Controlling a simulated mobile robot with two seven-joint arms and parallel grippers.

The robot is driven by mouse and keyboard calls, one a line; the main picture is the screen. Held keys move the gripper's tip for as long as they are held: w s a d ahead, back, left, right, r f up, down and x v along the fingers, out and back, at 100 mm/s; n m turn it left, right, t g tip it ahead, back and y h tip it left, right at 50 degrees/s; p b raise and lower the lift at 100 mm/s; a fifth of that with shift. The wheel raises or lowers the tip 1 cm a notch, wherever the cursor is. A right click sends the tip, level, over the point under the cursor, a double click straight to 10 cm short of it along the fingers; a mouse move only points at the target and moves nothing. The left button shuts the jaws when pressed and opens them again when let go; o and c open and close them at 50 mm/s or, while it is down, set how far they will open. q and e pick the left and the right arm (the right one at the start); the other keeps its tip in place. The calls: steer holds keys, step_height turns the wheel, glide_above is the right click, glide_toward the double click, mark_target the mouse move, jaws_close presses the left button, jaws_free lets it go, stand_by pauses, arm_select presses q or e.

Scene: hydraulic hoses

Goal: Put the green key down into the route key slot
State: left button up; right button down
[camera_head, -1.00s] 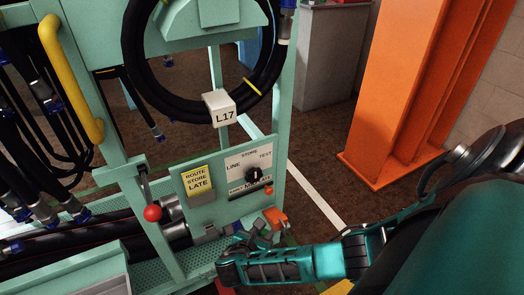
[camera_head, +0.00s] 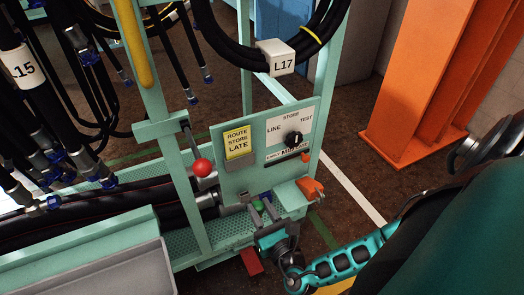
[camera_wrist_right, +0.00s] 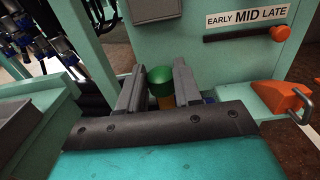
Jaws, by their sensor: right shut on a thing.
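The green key (camera_wrist_right: 160,76) shows in the right wrist view as a green round head between the two grey fingers of my right gripper (camera_wrist_right: 160,88). In the head view the green key (camera_head: 260,205) is a small green patch between the fingertips. My right gripper (camera_head: 262,208) is shut on it, low in front of the pale green panel, beside the ledge. I cannot make out the route key slot, nor tell whether the key's lower end is in anything. My left gripper is out of view.
The panel carries a yellow label (camera_head: 237,142), a black selector knob (camera_head: 293,138) and an orange handle (camera_head: 312,188). A lever with a red ball (camera_head: 202,167) stands to the left. A red block (camera_head: 251,262) is below the gripper. An orange column (camera_head: 425,85) stands at the right.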

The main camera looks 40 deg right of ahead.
arm_select(q)
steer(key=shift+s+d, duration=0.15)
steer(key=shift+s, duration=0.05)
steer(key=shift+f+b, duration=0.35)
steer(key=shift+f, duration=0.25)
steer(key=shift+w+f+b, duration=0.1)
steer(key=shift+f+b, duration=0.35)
steer(key=shift+b, duration=0.15)
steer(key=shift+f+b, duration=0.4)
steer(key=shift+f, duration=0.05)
arm_select(e)
steer(key=shift+f+x, duration=0.15)
steer(key=shift+x, duration=2.3)
steer(key=shift+f+x, duration=0.1)
steer(key=shift+x, duration=2.4)
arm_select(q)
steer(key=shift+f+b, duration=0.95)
arm_select(e)
steer(key=shift+d+f, duration=0.1)
steer(key=shift+f, duration=0.95)
steer(key=shift+f, duration=0.1)
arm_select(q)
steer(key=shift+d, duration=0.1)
